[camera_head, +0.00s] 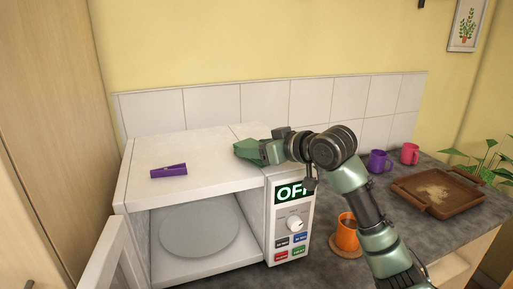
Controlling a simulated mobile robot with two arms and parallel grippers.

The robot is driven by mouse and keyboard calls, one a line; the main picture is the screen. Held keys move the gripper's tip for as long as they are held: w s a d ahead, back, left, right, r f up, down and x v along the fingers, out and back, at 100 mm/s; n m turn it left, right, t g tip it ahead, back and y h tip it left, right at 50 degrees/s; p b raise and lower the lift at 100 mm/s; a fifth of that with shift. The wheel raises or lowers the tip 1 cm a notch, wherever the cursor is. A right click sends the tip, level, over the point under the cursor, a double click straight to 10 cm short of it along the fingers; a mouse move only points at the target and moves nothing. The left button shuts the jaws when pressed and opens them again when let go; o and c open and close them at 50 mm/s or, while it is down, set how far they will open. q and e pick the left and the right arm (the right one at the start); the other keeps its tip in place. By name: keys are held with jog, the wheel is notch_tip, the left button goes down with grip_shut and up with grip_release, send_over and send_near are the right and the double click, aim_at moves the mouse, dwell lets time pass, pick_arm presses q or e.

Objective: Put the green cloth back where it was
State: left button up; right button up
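A green piece that looks like the green cloth (248,151) is at the tip of my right gripper (266,150), over the back right part of the white microwave's top (205,158). The cloth and the gripper are close in colour and overlap, so the fingers cannot be made out. I cannot tell whether the gripper grips the cloth or whether the cloth touches the top. My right arm comes in from the lower right. My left gripper is not in view.
A purple folded item (168,170) lies on the microwave's top at left. The microwave door (108,262) is open; a glass plate (199,230) is inside. An orange mug (347,233), purple mug (377,162), pink mug (410,154) and brown tray (438,208) stand at right.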

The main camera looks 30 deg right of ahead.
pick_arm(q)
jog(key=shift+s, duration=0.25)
pick_arm(e)
jog(key=shift+f, duration=0.15)
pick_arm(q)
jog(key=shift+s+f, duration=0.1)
pick_arm(e)
jog(key=o, duration=1.2)
jog(key=shift+r, duration=0.2)
jog(key=b+v, duration=0.3)
jog(key=v, duration=0.8)
jog(key=shift+f, duration=0.1)
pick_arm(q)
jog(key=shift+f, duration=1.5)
pick_arm(e)
jog(key=shift+s+d+r, duration=0.1)
jog(key=shift+s+r, duration=0.15)
jog(key=shift+s, duration=0.25)
